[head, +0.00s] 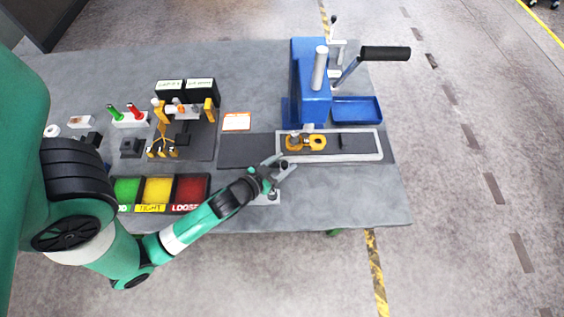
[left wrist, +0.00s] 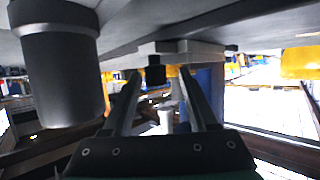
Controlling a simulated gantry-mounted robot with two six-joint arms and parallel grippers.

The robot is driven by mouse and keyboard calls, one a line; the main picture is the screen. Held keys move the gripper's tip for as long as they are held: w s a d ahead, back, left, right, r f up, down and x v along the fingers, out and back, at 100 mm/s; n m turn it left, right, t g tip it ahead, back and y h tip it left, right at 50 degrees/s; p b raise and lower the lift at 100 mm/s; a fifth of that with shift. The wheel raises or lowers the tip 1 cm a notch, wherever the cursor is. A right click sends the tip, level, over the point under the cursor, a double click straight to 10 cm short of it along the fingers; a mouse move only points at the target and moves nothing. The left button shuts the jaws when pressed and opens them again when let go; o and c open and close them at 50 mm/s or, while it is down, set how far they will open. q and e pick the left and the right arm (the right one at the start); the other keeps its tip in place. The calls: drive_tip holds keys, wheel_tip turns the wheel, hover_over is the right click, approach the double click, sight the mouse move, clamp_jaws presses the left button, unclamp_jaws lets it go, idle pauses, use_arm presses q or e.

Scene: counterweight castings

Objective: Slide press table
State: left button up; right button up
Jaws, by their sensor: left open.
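The press table (head: 368,153) is a flat dark plate with a light rim, lying in front of the blue press (head: 311,95). A yellow-orange casting (head: 318,142) lies on its left part. A small dark upright piece (head: 343,141) stands near its middle. My left gripper (head: 286,168) is open at the front left of the plate, close to its near edge; I cannot tell whether it touches. In the left wrist view its two dark fingers (left wrist: 160,78) point ahead, with a small black block (left wrist: 155,72) showing between the tips. My right gripper is out of view.
The press has a black-gripped lever (head: 385,53) reaching right and a blue tray (head: 357,110) beside it. A fixture (head: 185,130) and green, yellow and red bins (head: 158,190) stand left. A dark cylinder (left wrist: 62,70) looms in the left wrist view. The worktop's front right is clear.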

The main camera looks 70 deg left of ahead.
use_arm(q)
drive_tip(key=shift+w, duration=0.1)
drive_tip(key=v, duration=0.3)
drive_tip(key=b+v, duration=0.1)
drive_tip(key=v, duration=0.2)
drive_tip(key=b+v, duration=0.1)
drive_tip(key=v, duration=0.3)
drive_tip(key=shift+d+f, duration=0.2)
drive_tip(key=shift+d, duration=0.1)
drive_tip(key=shift+s+d+r+b, duration=0.1)
drive_tip(key=shift+s+r+b, duration=0.3)
drive_tip(key=shift+s+r, duration=0.25)
